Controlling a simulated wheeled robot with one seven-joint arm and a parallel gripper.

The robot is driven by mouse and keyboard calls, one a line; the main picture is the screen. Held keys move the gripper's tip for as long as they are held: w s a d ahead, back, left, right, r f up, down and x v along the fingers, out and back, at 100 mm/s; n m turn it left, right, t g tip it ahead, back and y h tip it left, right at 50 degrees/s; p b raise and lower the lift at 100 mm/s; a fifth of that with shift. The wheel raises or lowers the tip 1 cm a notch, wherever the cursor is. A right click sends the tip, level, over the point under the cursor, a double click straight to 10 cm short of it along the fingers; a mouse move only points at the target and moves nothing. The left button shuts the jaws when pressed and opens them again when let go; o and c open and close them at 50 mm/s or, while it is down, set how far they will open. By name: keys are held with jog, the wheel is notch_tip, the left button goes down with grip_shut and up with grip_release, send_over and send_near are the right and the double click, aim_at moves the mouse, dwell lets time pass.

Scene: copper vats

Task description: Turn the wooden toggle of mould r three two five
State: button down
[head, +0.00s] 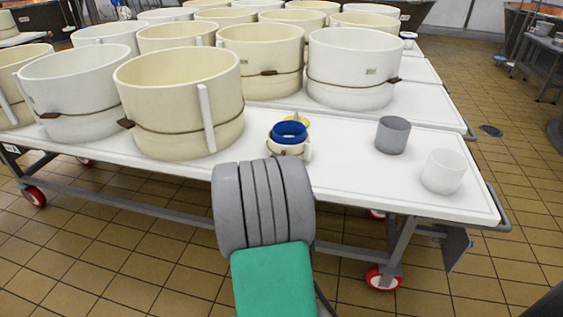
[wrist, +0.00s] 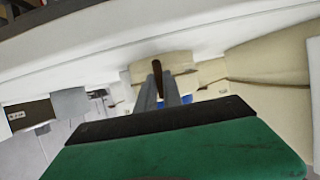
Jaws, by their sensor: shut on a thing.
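A small cream mould (head: 287,149) stands on the white table behind my wrist, with a blue ring (head: 290,131) at its top. The wrist view shows it as a cream body (wrist: 178,62) beyond my fingers. My gripper (wrist: 161,84) is shut on a brown wooden toggle (wrist: 157,66) at this mould's side; the toggle's end sticks out past the fingertips. In the head view my grey wrist hides the fingers and the lower front of the mould. I cannot read any mould number.
A large cream mould (head: 172,105) with a cord stands close on the left. A grey cup (head: 393,135) and a white cup (head: 443,172) stand on the right. The white table (head: 345,177) is clear between them. More large moulds fill the back.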

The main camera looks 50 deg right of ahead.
jog(key=c, duration=1.5)
grip_release()
jog(key=p+v, duration=0.2)
jog(key=v, duration=0.5)
jog(key=shift+s+a+r, duration=0.15)
jog(key=shift+a, duration=0.15)
